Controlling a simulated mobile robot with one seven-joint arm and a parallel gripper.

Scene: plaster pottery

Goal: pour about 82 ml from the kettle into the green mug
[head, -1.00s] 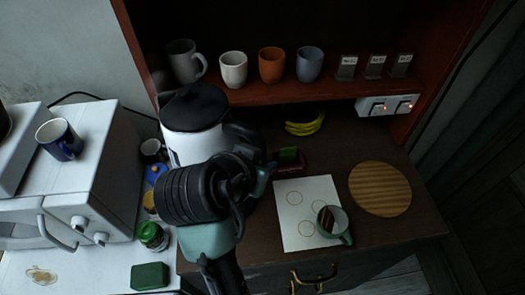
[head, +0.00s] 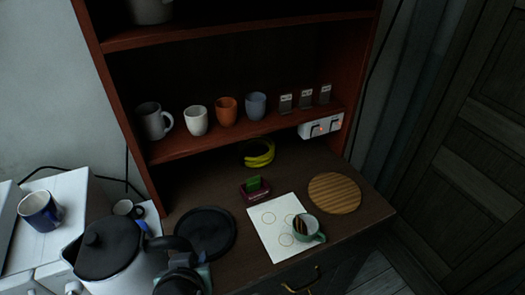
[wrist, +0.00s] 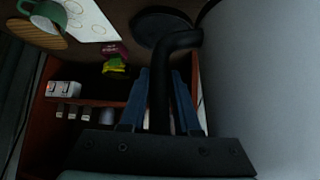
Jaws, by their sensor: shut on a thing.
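The kettle (head: 108,262), white with a black lid and black handle, is at the lower left of the head view, off its round black base (head: 205,233). My gripper (wrist: 165,85) is shut on the kettle's handle (wrist: 178,42), its blue fingers on either side of it. The kettle's pale wall fills the right of the wrist view. The green mug (head: 316,237) stands upright on the front right of a white sheet with circles (head: 265,238). Something dark brown and striped shows inside it. The kettle is well left of the mug.
A round wooden board (head: 334,193) lies right of the sheet. Behind it are a dark red holder (head: 256,197) and bananas (head: 259,154). A shelf (head: 235,130) with several cups overhangs the back. A blue mug (head: 41,211) stands at left.

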